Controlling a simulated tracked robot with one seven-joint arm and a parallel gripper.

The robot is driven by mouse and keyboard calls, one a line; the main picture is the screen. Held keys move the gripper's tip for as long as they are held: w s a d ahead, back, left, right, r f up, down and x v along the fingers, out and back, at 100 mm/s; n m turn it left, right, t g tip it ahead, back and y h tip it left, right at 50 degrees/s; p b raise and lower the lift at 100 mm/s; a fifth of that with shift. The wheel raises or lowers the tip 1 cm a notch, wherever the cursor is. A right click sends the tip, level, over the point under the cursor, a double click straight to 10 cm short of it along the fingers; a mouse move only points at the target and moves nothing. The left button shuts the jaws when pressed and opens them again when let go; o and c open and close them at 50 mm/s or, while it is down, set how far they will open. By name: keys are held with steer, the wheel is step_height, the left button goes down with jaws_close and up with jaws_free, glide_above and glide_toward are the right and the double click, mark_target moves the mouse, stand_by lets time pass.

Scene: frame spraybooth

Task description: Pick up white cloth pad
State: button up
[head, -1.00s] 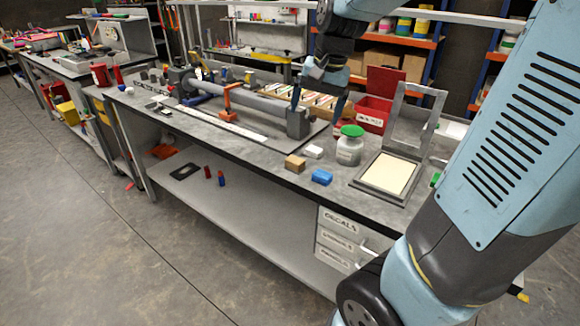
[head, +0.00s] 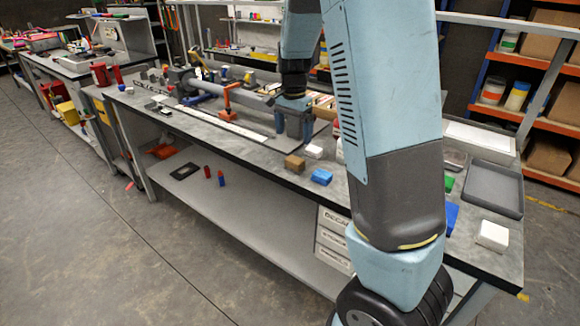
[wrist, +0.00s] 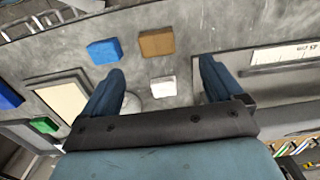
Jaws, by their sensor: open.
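A small white pad (head: 313,151) lies on the grey workbench (head: 262,140), beside a brown block (head: 294,163) and a blue block (head: 321,177). In the wrist view the white pad (wrist: 163,90) lies between and beyond my fingers, with the brown block (wrist: 157,42) and blue block (wrist: 104,51) farther up the picture. My gripper (head: 294,126) is open and empty above the bench, just left of the pad in the head view. Its two blue fingers (wrist: 162,70) are spread wide in the wrist view and do not appear to touch the pad.
A long grey cylinder (head: 252,102) in a fixture and a white ruler-like strip (head: 222,124) lie left of my gripper. A second, larger white block (head: 493,235) and a grey tray (head: 494,188) are at the bench's right end. My arm hides the bench between.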

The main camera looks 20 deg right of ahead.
mark_target(295, 159)
step_height(295, 159, down, 6)
steer(key=shift+r, duration=0.2)
steer(key=shift+s+d+f, duration=0.1)
steer(key=shift+f, duration=1.25)
steer(key=shift+s+d+f, duration=0.1)
steer(key=shift+f, duration=1.2)
steer(key=shift+c, duration=0.3)
steer(key=c, duration=1)
